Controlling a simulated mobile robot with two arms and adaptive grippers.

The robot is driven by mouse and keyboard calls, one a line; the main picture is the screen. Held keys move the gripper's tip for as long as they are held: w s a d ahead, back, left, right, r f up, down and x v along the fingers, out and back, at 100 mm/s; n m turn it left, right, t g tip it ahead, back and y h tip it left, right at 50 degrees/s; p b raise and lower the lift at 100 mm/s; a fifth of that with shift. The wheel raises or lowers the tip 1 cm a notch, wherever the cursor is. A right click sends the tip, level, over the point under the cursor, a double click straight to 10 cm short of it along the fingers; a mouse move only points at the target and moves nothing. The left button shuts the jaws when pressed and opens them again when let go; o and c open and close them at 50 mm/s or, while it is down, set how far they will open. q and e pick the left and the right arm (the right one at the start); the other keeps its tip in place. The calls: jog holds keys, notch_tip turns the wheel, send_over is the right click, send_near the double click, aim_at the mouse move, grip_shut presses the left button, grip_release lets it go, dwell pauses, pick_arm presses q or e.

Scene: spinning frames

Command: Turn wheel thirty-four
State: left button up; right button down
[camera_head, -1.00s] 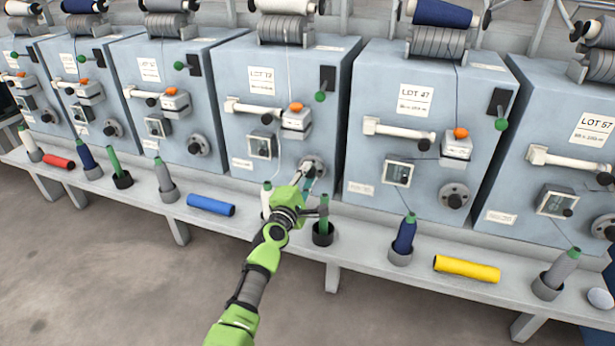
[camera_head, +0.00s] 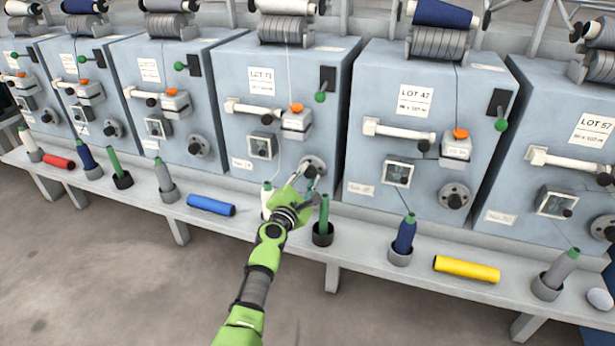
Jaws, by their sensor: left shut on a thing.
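The hand wheel (camera_head: 313,164) is a round grey disc low on the right of the front of a blue-grey machine (camera_head: 240,130) with a LOT tag. My left gripper (camera_head: 305,180) is at the lower edge of this wheel, shut on what looks like its crank knob. The gripper hides the knob and part of the wheel. The small number plate (camera_head: 241,163) at the machine's lower left is too small to read surely. My right gripper is out of view.
A bench ledge runs below the machines. A green bobbin in a dark cup (camera_head: 323,222) stands just right of my gripper, and a white bobbin (camera_head: 266,200) just left. A blue roll (camera_head: 211,205) and yellow roll (camera_head: 466,269) lie on the ledge. The floor (camera_head: 120,260) is clear.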

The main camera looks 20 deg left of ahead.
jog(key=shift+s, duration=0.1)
pick_arm(q)
jog(key=o, duration=1.1)
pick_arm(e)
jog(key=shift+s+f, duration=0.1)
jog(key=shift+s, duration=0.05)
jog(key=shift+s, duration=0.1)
